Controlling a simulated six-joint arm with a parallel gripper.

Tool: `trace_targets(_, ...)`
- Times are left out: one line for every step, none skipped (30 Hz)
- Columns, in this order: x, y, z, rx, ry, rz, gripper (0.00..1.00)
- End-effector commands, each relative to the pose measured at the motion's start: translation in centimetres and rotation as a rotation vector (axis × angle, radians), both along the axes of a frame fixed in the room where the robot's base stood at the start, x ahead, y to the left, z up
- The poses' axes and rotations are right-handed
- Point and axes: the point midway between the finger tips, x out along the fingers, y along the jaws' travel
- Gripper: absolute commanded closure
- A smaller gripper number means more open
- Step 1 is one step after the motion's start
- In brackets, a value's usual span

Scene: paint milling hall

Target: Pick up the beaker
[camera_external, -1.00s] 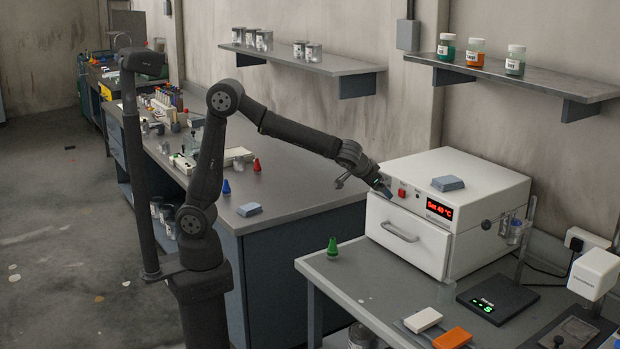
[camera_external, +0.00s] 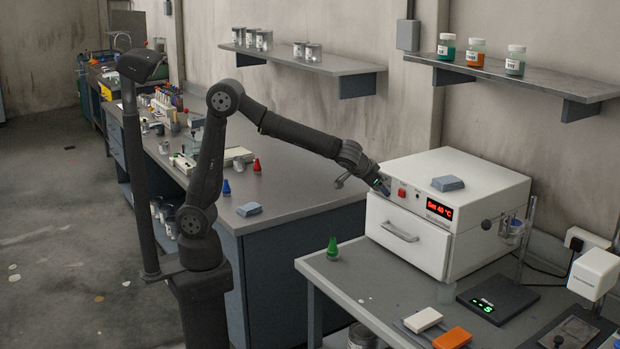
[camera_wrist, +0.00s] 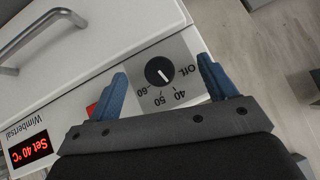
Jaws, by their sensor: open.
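My gripper (camera_external: 384,188) is at the upper left front of the white oven (camera_external: 405,222), well above and left of the beaker. In the wrist view my gripper (camera_wrist: 162,66) is open, its two blue fingers apart with the oven's dial (camera_wrist: 160,71) between them. The beaker is out of the wrist view.
A green cone-shaped piece (camera_external: 332,249) is at the bench's left. A white block (camera_external: 423,319) and an orange block (camera_external: 452,337) lie at the front. A grey-blue block (camera_external: 447,184) sits on the oven.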

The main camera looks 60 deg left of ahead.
Motion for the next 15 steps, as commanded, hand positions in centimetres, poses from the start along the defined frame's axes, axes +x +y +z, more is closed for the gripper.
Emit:
trace_targets(0.0, 0.0, 0.0, 0.000, 0.000, 0.000, 0.23)
trace_targets(0.0, 0.0, 0.1, 0.000, 0.000, 0.000, 0.23)
trace_targets(0.0, 0.0, 0.3, -0.001, -0.001, 0.000, 0.23)
trace_targets(0.0, 0.0, 0.5, -0.002, -0.001, 0.000, 0.23)
trace_targets(0.0, 0.0, 1.0, -0.003, -0.002, 0.001, 0.23)
trace_targets(0.0, 0.0, 1.9, -0.005, -0.004, 0.001, 0.23)
trace_targets(0.0, 0.0, 2.7, -0.006, -0.006, 0.002, 0.23)
trace_targets(0.0, 0.0, 3.6, -0.006, -0.005, 0.000, 0.23)
trace_targets(0.1, 0.0, 4.9, -0.006, -0.006, 0.002, 0.23)
trace_targets(0.1, 0.0, 6.0, -0.007, -0.007, 0.001, 0.23)
trace_targets(0.0, 0.0, 7.1, -0.007, -0.007, 0.001, 0.23)
trace_targets(0.1, 0.0, 8.5, -0.006, -0.006, 0.001, 0.23)
trace_targets(0.1, -0.1, 9.6, -0.008, -0.006, 0.001, 0.23)
trace_targets(0.0, 0.0, 10.7, -0.006, -0.005, 0.001, 0.23)
trace_targets(0.1, -0.2, 11.8, -0.005, 0.000, -0.002, 0.23)
